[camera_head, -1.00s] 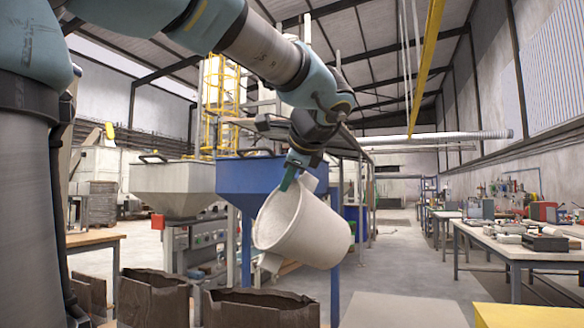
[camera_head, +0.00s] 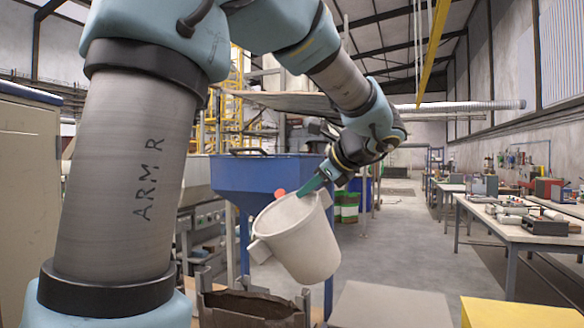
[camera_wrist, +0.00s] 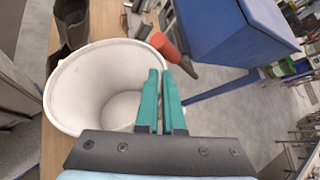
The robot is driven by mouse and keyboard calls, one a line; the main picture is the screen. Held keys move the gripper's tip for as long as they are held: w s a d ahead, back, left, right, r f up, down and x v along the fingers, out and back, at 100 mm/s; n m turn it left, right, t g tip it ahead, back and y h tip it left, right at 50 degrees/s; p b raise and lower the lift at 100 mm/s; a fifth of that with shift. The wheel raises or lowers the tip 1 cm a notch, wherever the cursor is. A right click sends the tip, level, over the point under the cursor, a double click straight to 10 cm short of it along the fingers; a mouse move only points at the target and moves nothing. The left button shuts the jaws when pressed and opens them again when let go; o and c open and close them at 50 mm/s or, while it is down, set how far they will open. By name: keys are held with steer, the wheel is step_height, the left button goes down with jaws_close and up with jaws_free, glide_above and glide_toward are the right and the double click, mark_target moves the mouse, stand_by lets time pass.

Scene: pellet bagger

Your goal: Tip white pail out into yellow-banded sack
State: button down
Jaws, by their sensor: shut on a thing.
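The white pail (camera_head: 308,252) hangs tilted from my gripper (camera_head: 318,184) in the head view, its mouth facing up and left. The wrist view shows into the pail (camera_wrist: 90,85); its inside is pale, and I cannot tell whether white pellets lie at the bottom. My gripper's teal fingers (camera_wrist: 160,100) are shut on the pail's rim. An open dark brown sack (camera_head: 250,312) stands at the bottom edge of the head view, below and left of the pail. Its lower part is cut off and no yellow band shows. A dark sack (camera_wrist: 70,25) also shows beyond the pail in the wrist view.
A blue hopper (camera_head: 245,178) stands behind the pail. A red-orange cylindrical part (camera_wrist: 165,46) is close to the pail in the wrist view. A grey flat top (camera_head: 390,305) and a yellow surface (camera_head: 520,313) lie at front right. A workbench (camera_head: 510,232) stands further right; the floor between is clear.

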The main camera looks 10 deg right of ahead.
mark_target(328, 206)
steer(key=d+f+p, duration=0.1)
steer(key=w+d+f+m+y+p, duration=0.1)
steer(key=d+p, duration=0.1)
steer(key=d+f+m+y+p, duration=0.1)
steer(key=shift+w+d+f+g+p, duration=0.2)
steer(key=shift+w+g+p, duration=0.1)
steer(key=shift+w, duration=0.1)
steer(key=shift+w+d+f+y+p, duration=0.2)
steer(key=shift+d+f+y+p, duration=0.25)
steer(key=shift+d+f, duration=0.1)
